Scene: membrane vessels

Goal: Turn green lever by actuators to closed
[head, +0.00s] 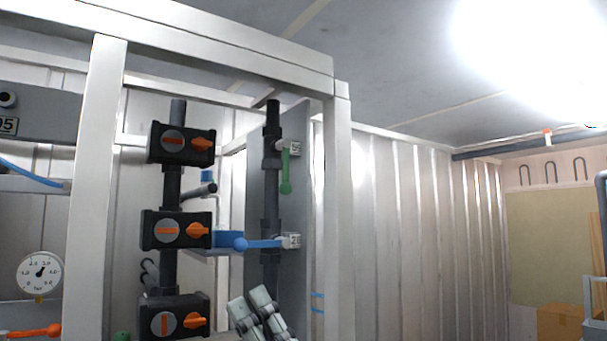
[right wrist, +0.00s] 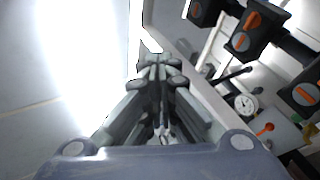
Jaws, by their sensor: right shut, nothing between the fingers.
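The green lever (head: 286,172) is on the dark vertical pipe (head: 271,205) in the head view. Its handle hangs downward, roughly along the pipe, from a mount with a small white label. The black actuators (head: 154,143) with orange indicators and knobs stand in a column to its left. They also show at the upper right of the right wrist view (right wrist: 268,24). My right gripper (head: 250,298) is below the green lever and the blue lever, clear of the green one. Its fingers (right wrist: 160,72) are shut and empty. I cannot make out the green lever in the right wrist view. My left gripper is not in view.
A blue lever (head: 262,244) sticks out horizontally below the green one. White frame posts (head: 340,220) and a top beam (head: 230,48) enclose the pipes. A pressure gauge (head: 40,272) and an orange lever (head: 36,331) are at left. Open room lies to the right.

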